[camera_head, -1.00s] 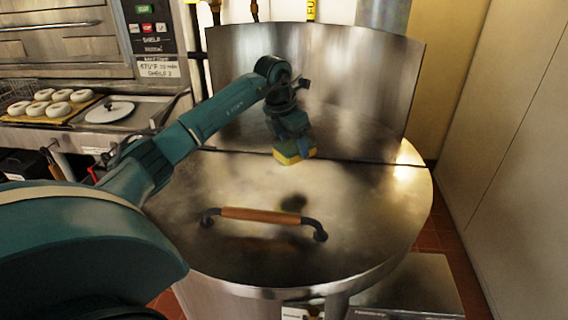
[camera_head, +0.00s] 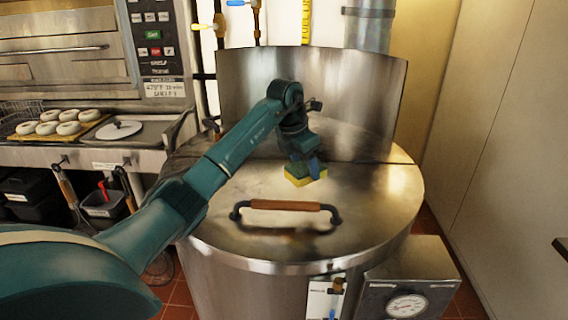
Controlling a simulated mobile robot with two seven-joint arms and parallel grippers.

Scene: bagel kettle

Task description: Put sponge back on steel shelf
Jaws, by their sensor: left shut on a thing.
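A yellow and green sponge (camera_head: 304,178) is held in my left gripper (camera_head: 304,164) over the lid of the big steel kettle (camera_head: 370,215). The gripper is shut on the sponge and hides part of its top. The sponge is just behind the lid's wooden handle (camera_head: 286,205); I cannot tell whether it touches the lid. My right gripper is not in view. I cannot make out which surface is the steel shelf.
An upright steel panel (camera_head: 350,100) stands behind the lid. At the left, several bagels lie on a board (camera_head: 88,126) beside a pale round disc (camera_head: 118,130) on a steel counter. A gauge box (camera_head: 408,275) is at the front right, and a plain wall is at the right.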

